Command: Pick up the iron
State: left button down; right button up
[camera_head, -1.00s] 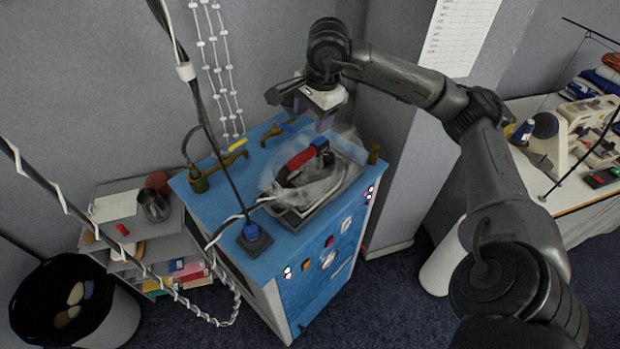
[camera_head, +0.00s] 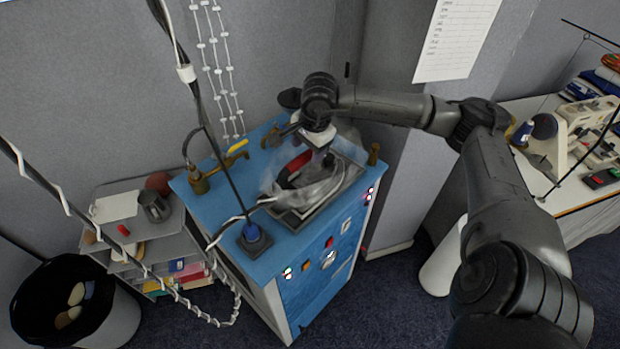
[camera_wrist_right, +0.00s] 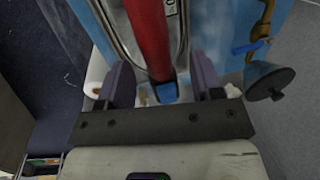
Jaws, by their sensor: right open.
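The iron (camera_head: 310,183) sits on its plate on top of the blue cabinet in the head view. Its red handle (camera_head: 294,166) is partly covered by my right gripper (camera_head: 322,158), which has come down over the handle's back end. In the right wrist view the red handle (camera_wrist_right: 149,38) runs between the two purple fingers of my right gripper (camera_wrist_right: 160,84), with a blue piece at the handle's end. The fingers are open, one on each side, with gaps to the handle. My left gripper is not in view.
The blue cabinet (camera_head: 219,210) carries brass taps (camera_head: 205,180) at its left and back. A cord hangs down to a blue-topped fitting (camera_head: 252,236) at the front. A grey shelf unit (camera_head: 118,215) stands to the left, a sewing table (camera_head: 572,195) to the right.

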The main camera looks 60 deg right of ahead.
aim_at(308, 152)
jog(key=shift+w+f+p, duration=0.15)
jog(key=shift+f+p, duration=0.1)
jog(key=shift+f, duration=0.65)
jog(key=shift+w+f+p, duration=0.1)
jog(key=shift+f+p, duration=0.1)
jog(key=shift+f, duration=0.7)
grip_shut()
jog(key=shift+r, duration=0.2)
